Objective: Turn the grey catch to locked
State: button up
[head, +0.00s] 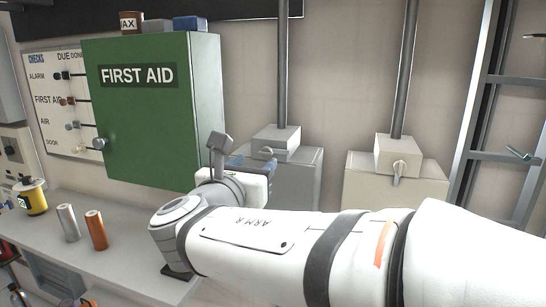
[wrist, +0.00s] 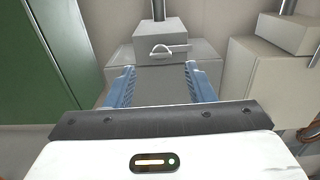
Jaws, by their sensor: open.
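The grey catch (head: 268,152) is on the front of a grey box (head: 277,138) that has a pipe rising from its top. In the wrist view the grey catch (wrist: 161,50) shows as a light curved piece with a thin bar reaching right. Any lock marking is too small to read. My gripper (wrist: 160,69) is open and empty, its blue fingers spread and pointing at the grey box. The catch appears beyond the fingertips, between them and not touched. In the head view my gripper (head: 252,163) is partly hidden by my own wrist.
A cream box (head: 400,155) with its own catch (head: 399,170), lever down, stands to the right. A green first aid cabinet (head: 150,120) is close on the left. The shelf (head: 135,262) holds a yellow tin (head: 33,198) and two cylinders. A metal rack (head: 475,120) stands far right.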

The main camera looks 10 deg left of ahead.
aim_at(264, 154)
jog(key=w, duration=0.5)
jog(key=shift+w+d+p, duration=0.1)
jog(key=shift+d+p, duration=0.1)
jog(key=shift+p, duration=0.15)
